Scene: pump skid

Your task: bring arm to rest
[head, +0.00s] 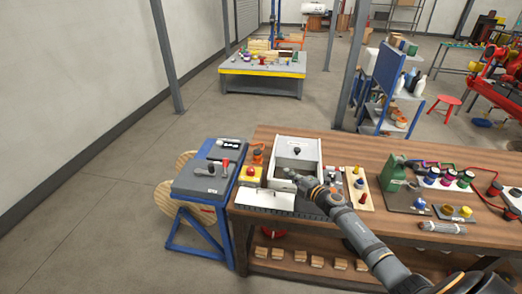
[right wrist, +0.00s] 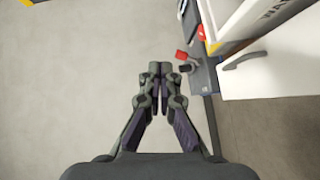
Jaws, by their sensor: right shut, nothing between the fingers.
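My right arm reaches in from the bottom right of the head view. My right gripper (head: 291,174) is in front of the white open-topped box (head: 297,152) on the wooden bench. In the right wrist view the fingers of the right gripper (right wrist: 160,68) are together and empty, with grey floor behind them. My left gripper is not in view.
A grey lever panel on a blue stand (head: 205,178) is left of the bench. A yellow block with a red button (head: 250,173) is beside the box. Pump parts (head: 445,178) fill the bench's right. Floor at left is clear.

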